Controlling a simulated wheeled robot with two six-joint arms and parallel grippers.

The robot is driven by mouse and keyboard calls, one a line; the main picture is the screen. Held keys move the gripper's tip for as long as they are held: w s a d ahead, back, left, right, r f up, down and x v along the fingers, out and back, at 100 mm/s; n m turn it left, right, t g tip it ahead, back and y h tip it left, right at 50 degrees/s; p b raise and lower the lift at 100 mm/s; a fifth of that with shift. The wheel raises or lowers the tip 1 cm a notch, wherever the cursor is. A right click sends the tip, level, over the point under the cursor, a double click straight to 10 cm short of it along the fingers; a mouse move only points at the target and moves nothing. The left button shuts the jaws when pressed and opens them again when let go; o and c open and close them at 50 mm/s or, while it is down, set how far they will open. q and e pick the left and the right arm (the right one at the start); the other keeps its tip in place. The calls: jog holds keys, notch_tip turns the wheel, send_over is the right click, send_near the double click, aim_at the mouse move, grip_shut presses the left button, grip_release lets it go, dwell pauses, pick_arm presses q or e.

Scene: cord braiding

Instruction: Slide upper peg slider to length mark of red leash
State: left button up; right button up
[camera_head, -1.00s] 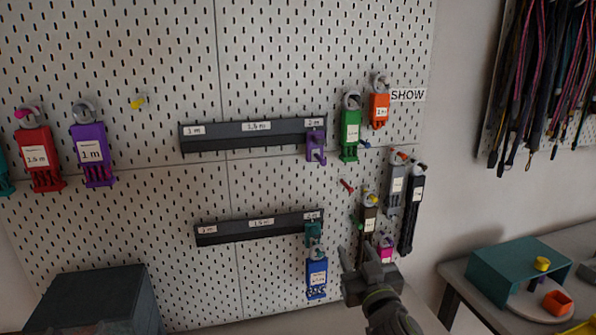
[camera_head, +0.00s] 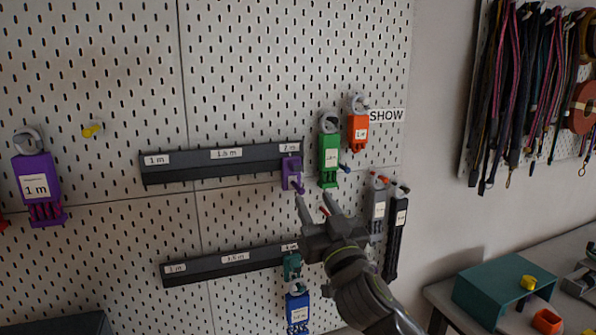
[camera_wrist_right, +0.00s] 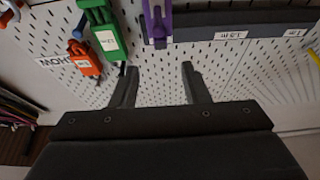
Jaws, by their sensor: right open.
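The upper rail (camera_head: 215,165) is a dark bar on the pegboard, with marks for 1 m, 1.5 m and 2 m. The purple upper peg slider (camera_head: 291,173) sits at its right end, by the 2 m mark. It also shows in the right wrist view (camera_wrist_right: 157,22). My right gripper (camera_head: 314,202) is open and empty, just below and slightly right of that slider, with no visible contact. Its fingers (camera_wrist_right: 158,75) are spread in the right wrist view. A sliver of the red leash tag (camera_head: 4,226) shows at the left edge. My left gripper is out of view.
A green tag (camera_head: 329,160) and an orange tag (camera_head: 358,133) hang right of the slider. The lower rail (camera_head: 220,267) holds a teal slider (camera_head: 292,266) at its right end. A purple tag (camera_head: 37,185) hangs at left. The upper rail is clear left of its slider.

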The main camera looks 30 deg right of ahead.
aim_at(297, 169)
jog(key=p+x, duration=0.3)
jog(key=x, duration=0.6)
jog(key=shift+w+r, duration=0.1)
jog(key=shift+r, duration=0.15)
jog(key=shift+w+d+r, duration=0.15)
jog(key=shift+w+r, duration=0.05)
jog(key=shift+w, duration=0.5)
grip_shut()
